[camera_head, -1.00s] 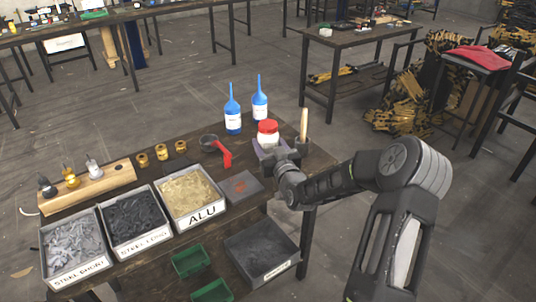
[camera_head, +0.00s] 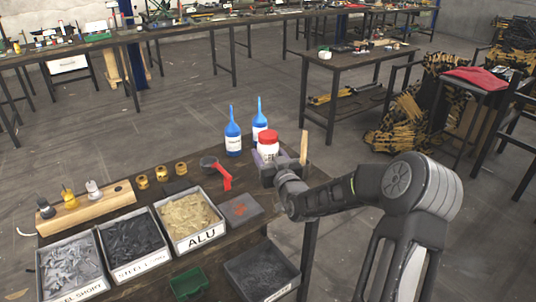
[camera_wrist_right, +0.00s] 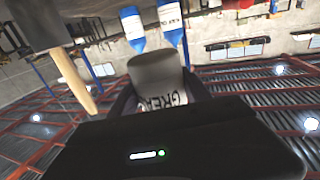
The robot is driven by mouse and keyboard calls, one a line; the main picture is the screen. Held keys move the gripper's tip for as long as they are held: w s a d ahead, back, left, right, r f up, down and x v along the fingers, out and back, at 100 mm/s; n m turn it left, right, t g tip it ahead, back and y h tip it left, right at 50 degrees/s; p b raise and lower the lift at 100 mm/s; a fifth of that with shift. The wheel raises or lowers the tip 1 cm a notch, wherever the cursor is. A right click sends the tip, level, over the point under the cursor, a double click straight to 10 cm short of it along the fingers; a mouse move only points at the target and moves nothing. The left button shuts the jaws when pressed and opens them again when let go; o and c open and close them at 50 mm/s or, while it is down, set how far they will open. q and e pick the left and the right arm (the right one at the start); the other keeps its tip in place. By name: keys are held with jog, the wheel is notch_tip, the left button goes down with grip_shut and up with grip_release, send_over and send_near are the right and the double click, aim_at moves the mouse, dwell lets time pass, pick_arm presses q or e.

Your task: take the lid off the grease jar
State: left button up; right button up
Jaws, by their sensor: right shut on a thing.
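The grease jar (camera_head: 268,153) has a white body with dark lettering, and its red lid (camera_head: 268,137) sits on top of it. My right gripper (camera_head: 268,168) is shut on the jar's body, below the lid. The jar looks upright and appears held above the table. In the right wrist view, which is upside down, the jar (camera_wrist_right: 160,78) stands between the dark fingers, with its shaded underside facing up in the picture. The lid is hidden in that view. My left gripper is not in view.
Two blue-capped bottles (camera_head: 233,140) stand just behind the jar. A wooden-handled tool (camera_head: 304,147) stands right of it. A red-handled tool (camera_head: 223,177) lies left. Bins, including the ALU bin (camera_head: 204,238), line the front of the table.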

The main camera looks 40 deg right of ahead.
grip_shut()
dwell(0.3)
dwell(0.3)
